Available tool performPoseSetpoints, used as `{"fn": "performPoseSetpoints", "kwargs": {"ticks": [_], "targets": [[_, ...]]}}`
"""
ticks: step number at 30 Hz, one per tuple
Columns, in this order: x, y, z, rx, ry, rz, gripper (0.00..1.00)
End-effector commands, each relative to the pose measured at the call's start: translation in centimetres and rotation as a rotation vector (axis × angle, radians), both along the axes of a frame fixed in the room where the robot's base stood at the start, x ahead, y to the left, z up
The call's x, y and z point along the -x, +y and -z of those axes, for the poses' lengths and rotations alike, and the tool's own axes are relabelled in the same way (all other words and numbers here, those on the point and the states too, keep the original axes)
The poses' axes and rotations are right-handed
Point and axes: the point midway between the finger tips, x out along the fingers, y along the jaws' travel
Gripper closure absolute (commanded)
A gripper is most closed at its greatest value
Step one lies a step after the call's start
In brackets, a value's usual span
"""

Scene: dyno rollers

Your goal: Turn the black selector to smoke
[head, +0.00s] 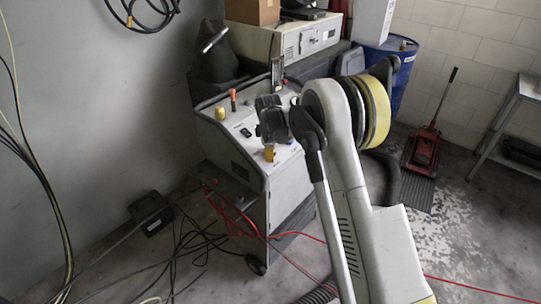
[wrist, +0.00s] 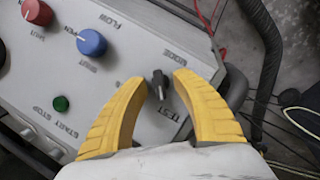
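The black selector (wrist: 158,84) is a small dark knob on the pale sloping panel in the wrist view, near the printed words MODE and TEST. No word "smoke" is readable. My gripper (wrist: 160,78) is open, with one yellow finger on each side of the selector and gaps visible between them and it. How far the fingertips are above the panel is hard to judge. In the head view, a yellow finger of my gripper (head: 270,153) shows over the machine's top panel (head: 232,150). The selector cannot be made out there.
In the wrist view, a blue knob (wrist: 91,42), a red knob (wrist: 37,12) and a green button (wrist: 61,103) sit left of the selector. In the head view, cables (head: 190,243) lie on the floor, a blue drum (head: 395,68) stands behind, and a red floor jack (head: 422,150) is at right.

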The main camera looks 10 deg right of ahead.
Motion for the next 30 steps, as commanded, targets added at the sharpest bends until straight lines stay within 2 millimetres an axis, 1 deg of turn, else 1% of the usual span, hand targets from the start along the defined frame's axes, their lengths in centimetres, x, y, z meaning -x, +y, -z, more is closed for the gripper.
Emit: {"fn": "performPoseSetpoints", "kwargs": {"ticks": [8,9,11,23,30], "targets": [[-0.03,-0.01,0.06,0.0,0.0,0.0,0.69],[-0.03,-0.01,0.06,0.0,0.0,0.0,0.81],[-0.03,-0.01,0.05,0.0,0.0,0.0,0.99],[-0.04,-0.01,0.04,-0.01,0.007,0.023,1.0],[-0.13,-0.06,-0.01,-0.057,0.042,0.128,1.0]]}}
